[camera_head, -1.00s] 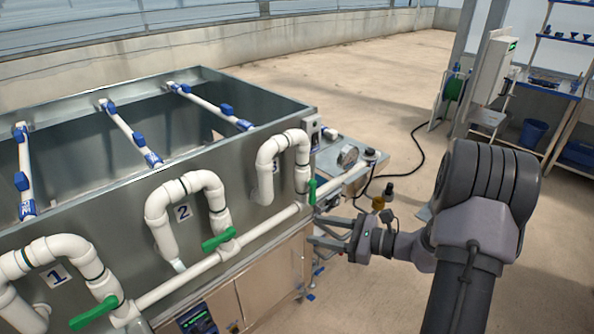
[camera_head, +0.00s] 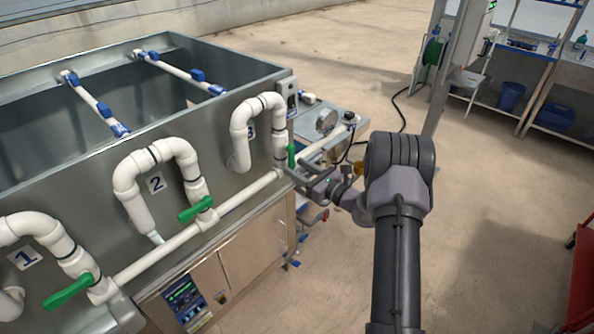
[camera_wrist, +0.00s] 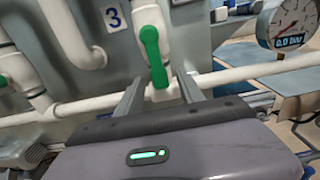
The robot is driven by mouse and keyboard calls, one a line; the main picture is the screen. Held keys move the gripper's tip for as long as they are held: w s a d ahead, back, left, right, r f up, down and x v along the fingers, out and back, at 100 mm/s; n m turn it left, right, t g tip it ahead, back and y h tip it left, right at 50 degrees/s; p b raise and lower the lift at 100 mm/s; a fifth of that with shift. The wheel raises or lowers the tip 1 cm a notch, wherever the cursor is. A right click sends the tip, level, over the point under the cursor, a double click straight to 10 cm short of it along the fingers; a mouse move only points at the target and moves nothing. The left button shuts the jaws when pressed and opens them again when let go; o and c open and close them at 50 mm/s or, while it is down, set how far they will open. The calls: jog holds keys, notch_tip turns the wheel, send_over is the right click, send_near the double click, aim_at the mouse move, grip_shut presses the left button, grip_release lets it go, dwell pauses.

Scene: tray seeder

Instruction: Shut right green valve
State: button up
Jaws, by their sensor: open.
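The right green valve (camera_head: 291,156) sits on the white pipe below the bend marked 3, at the tank's right end. Its handle stands nearly upright, in line with its vertical pipe; it also shows in the wrist view (camera_wrist: 152,52). My gripper (camera_head: 292,172) is at the valve's lower right in the head view. In the wrist view my gripper (camera_wrist: 158,90) is open, with one finger on each side of the handle's lower end. I cannot tell whether a finger touches it.
Green valves 2 (camera_head: 196,208) and 1 (camera_head: 69,291) have handles lying across their pipes. The long horizontal white pipe (camera_head: 240,197) runs just below the valves. A pressure gauge (camera_wrist: 291,22) is right of the valve.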

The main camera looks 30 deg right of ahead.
jog(key=shift+w+a, duration=0.1)
jog(key=shift+w, duration=0.2)
jog(key=shift+c, duration=0.3)
grip_shut()
dwell(1.0)
